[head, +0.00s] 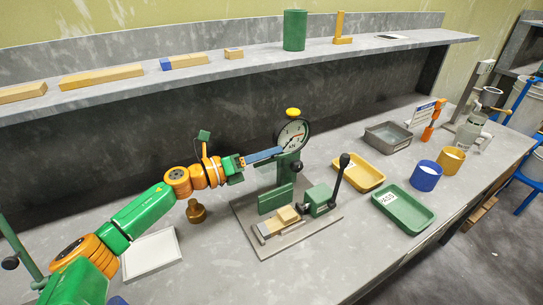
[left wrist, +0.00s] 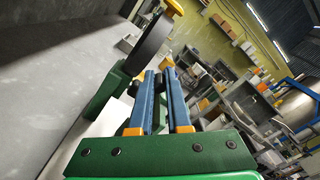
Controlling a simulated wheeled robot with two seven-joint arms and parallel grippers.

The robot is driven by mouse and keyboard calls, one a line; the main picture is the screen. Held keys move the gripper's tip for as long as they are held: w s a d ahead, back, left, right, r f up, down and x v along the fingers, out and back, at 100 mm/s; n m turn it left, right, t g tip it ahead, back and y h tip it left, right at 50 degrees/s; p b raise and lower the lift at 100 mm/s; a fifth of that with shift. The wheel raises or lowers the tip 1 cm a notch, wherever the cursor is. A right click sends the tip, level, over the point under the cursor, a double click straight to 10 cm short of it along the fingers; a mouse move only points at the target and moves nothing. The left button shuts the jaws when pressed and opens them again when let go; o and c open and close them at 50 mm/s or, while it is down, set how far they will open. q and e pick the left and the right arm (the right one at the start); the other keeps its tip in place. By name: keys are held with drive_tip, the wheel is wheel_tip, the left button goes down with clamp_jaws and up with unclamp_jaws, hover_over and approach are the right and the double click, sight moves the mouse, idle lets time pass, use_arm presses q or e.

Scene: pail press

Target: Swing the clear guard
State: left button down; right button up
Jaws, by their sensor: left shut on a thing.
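The press stands mid-bench: a green column (head: 287,172), a round dial (head: 295,133), a yellow knob (head: 293,112) and a grey base plate (head: 252,232). My left gripper (head: 280,151) reaches in from the left, its blue fingers at the column just below the dial. In the left wrist view the fingertips (left wrist: 161,75) are close together, with the dark dial edge (left wrist: 147,45) beyond. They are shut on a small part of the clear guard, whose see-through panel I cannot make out. My right gripper is out of view.
A black-knobbed lever (head: 340,175) and a wooden block (head: 287,215) are at the press front. A brass weight (head: 196,212) and a white tray (head: 152,254) lie left. Yellow (head: 358,173) and green (head: 404,209) trays stand right. A shelf (head: 220,68) runs behind.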

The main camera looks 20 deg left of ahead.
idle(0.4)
use_arm(q)
drive_tip(key=c, duration=0.9)
unclamp_jaws()
drive_tip(key=shift+o, duration=0.2)
drive_tip(key=shift+a, duration=0.1)
drive_tip(key=b+v, duration=0.4)
drive_tip(key=v, duration=0.2)
drive_tip(key=shift+s+a, duration=0.25)
drive_tip(key=shift+s, duration=0.1)
